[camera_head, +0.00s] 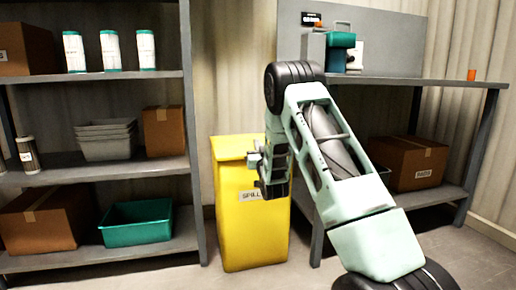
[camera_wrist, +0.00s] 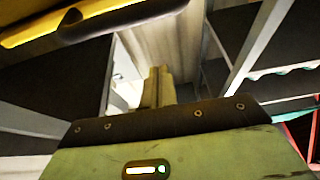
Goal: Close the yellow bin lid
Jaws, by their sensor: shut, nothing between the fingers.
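The yellow bin (camera_head: 240,222) stands on the floor between the shelf and the bench, with a partly covered "SPILL" label on its front. Its yellow lid (camera_head: 232,146) lies across the top and looks down or nearly down; I cannot tell whether it is fully shut. My gripper (camera_head: 252,160) is shut and empty, in front of the bin's upper front near the lid's edge; contact cannot be told. My arm hides the bin's right upper side. In the wrist view my fingers (camera_wrist: 157,86) are together, and a yellow edge with a dark rounded part (camera_wrist: 100,16) crosses the upper left.
A grey shelf (camera_head: 90,177) with boxes, white canisters (camera_head: 109,50) and a teal tub (camera_head: 137,222) stands close on the left. A grey bench (camera_head: 425,82) with a teal device (camera_head: 338,50) and a cardboard box (camera_head: 408,163) below stands on the right.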

